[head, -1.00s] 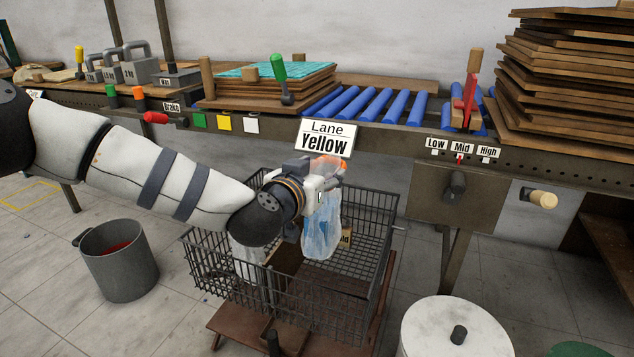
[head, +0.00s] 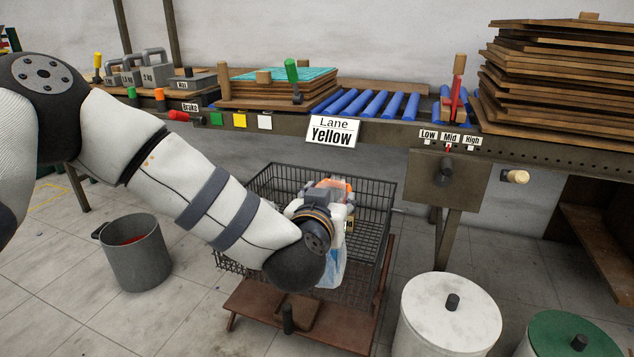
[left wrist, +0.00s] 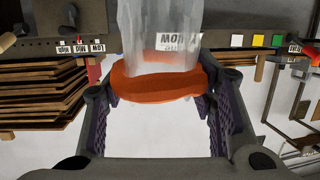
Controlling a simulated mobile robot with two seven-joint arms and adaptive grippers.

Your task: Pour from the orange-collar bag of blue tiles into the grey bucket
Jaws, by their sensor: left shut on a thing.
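My left gripper (head: 326,192) is shut on the orange collar (head: 342,184) of a clear plastic bag. The bag's bluish body (head: 334,268) hangs below, partly hidden by my wrist, above or within the wire basket; I cannot tell its exact height. In the left wrist view, which looks upside down, the orange collar (left wrist: 155,84) sits between the two fingers of the left gripper (left wrist: 155,92), with the clear bag (left wrist: 160,32) beyond it. The grey bucket (head: 137,262) stands upright on the floor at left, apart from the bag, with something red inside. My right gripper is not in view.
The wire basket (head: 378,205) stands on a brown cart (head: 258,308). A workbench edge (head: 380,132) with the Lane Yellow sign (head: 332,132) runs behind. White-lidded (head: 440,310) and green-lidded (head: 560,338) bins stand at right. Floor around the bucket is clear.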

